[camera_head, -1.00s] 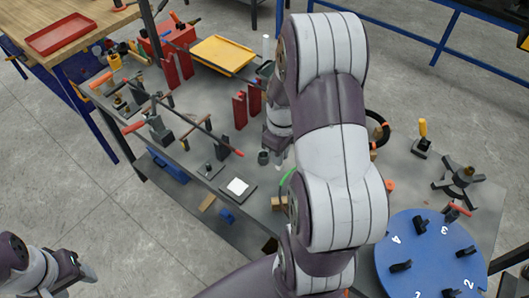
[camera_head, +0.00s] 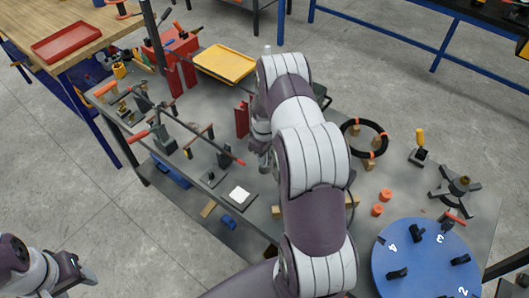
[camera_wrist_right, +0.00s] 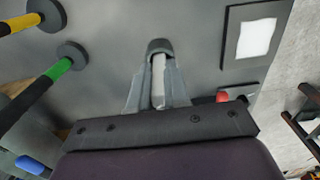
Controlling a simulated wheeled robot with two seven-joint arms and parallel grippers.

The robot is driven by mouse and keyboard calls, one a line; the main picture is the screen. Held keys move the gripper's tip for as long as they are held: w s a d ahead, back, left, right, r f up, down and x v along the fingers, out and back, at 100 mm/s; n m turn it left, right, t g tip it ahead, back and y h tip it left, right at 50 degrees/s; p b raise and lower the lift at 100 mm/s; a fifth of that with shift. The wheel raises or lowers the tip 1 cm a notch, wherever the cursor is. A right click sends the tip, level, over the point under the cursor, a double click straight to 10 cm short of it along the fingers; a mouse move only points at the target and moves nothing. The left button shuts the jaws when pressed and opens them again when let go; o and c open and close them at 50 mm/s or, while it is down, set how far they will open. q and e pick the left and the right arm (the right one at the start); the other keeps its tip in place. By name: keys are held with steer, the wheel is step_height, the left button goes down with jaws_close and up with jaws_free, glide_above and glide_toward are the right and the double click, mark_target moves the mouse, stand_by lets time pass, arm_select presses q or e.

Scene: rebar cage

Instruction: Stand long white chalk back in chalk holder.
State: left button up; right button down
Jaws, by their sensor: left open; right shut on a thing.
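In the right wrist view, the long white chalk (camera_wrist_right: 158,80) is clamped between the two grey fingers of my right gripper (camera_wrist_right: 158,100). Its far end meets the dark round chalk holder (camera_wrist_right: 160,46); I cannot tell how deep it sits inside. In the head view, my right gripper (camera_head: 262,152) is low over the table, partly hidden by my arm, and the chalk is not clear there. My left gripper (camera_head: 82,270) is open and empty at the lower left, away from the table.
A black pad with a white square (camera_head: 240,194) lies near the holder. A long rod on stands (camera_head: 205,140), red uprights (camera_head: 242,118) and a yellow tray (camera_head: 225,62) are further left and back. A blue numbered disc (camera_head: 425,265) is at the right.

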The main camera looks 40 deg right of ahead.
steer(key=shift+f+b, duration=0.4)
steer(key=c, duration=1.1)
jaws_free()
steer(key=shift+r, duration=0.15)
